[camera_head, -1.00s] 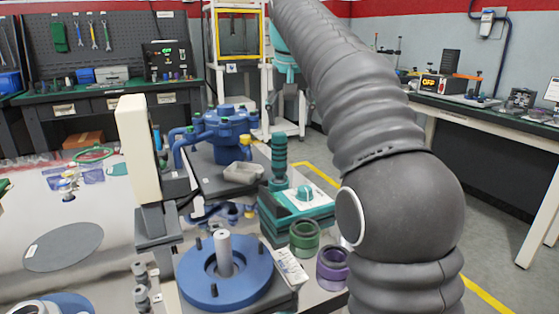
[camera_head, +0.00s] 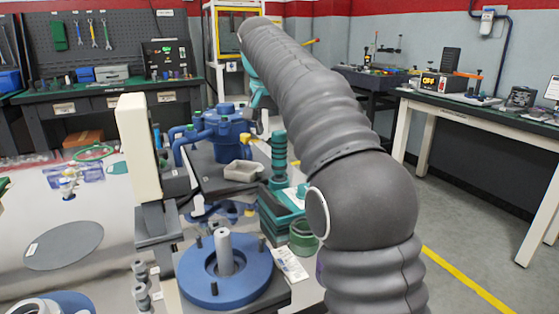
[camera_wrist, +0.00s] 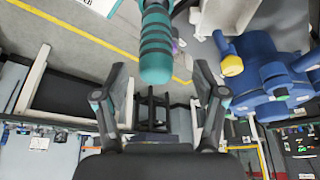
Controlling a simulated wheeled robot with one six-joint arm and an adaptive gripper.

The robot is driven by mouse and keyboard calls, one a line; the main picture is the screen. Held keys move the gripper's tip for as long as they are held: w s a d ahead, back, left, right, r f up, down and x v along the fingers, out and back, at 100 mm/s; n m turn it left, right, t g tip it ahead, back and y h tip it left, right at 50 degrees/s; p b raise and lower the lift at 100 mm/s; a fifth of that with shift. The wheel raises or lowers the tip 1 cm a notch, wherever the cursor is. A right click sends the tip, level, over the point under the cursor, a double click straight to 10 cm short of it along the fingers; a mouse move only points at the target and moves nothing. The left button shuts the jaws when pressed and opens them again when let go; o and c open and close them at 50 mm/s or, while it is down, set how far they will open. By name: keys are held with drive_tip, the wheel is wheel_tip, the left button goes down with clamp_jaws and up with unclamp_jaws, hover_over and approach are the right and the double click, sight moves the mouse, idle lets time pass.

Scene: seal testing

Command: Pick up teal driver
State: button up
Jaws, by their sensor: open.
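The teal driver (camera_head: 279,158) stands upright, with its ribbed handle up, beside the teal box on the workbench in the head view. In the wrist view the rounded end of the teal driver (camera_wrist: 156,48) is at the top centre. My gripper (camera_wrist: 160,74) is open and empty, its two fingers spread left and right of the driver's end in the picture. I cannot tell the exact depth gap to the handle. In the head view my arm hides the gripper's fingers.
A cream upright stand (camera_head: 135,150) is at left.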

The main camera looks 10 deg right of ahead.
sight(279, 147)
drive_tip(key=shift+s+b+x, duration=0.2)
drive_tip(key=shift+b+x, duration=0.4)
drive_tip(key=shift+x, duration=2.5)
drive_tip(key=shift+d, duration=0.15)
clamp_jaws()
